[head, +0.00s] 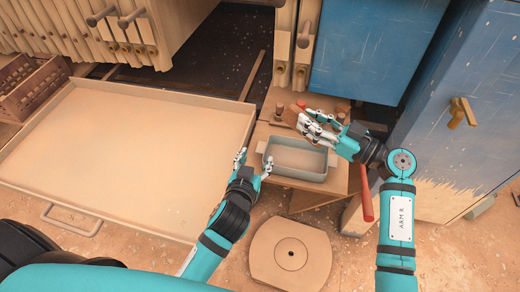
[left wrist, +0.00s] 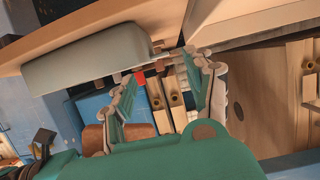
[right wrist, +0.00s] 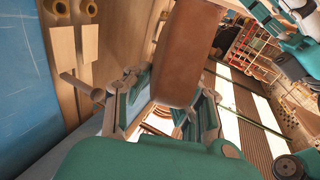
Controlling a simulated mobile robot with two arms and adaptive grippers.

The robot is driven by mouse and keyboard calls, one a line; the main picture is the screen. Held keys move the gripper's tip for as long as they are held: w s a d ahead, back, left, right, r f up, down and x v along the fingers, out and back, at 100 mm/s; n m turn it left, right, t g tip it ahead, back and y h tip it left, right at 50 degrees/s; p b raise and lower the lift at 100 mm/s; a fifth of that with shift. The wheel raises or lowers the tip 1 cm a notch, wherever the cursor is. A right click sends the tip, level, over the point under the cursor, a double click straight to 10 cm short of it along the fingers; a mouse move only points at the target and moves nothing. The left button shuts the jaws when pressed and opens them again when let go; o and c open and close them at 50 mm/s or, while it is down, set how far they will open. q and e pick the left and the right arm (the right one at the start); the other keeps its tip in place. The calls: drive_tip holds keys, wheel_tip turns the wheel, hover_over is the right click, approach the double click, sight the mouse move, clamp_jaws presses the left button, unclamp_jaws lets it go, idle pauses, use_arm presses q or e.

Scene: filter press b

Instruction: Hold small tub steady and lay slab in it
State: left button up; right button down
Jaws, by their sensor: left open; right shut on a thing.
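The small tub (head: 297,175), grey-green with a handle at each end, sits upright on a wooden ledge in the head view. It looks empty. My left gripper (head: 255,166) is open beside the tub's left end, apparently not gripping it; the tub (left wrist: 100,55) also shows close by in the left wrist view. My right gripper (head: 318,124) is above the tub's back right side, shut on the brown slab (right wrist: 190,50). The slab stands out between its fingers in the right wrist view.
A wide shallow tray (head: 130,130) lies to the left. A round wooden disc (head: 290,254) is on the floor in front. A red lever (head: 367,197) hangs right of the ledge. Blue cabinets (head: 450,130) stand at the right, wooden press plates (head: 60,30) at the back.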

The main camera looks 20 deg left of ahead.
sight(261, 147)
use_arm(q)
drive_tip(key=x, duration=0.7)
drive_tip(key=shift+w+f, duration=0.15)
drive_tip(key=shift+w, duration=0.15)
clamp_jaws()
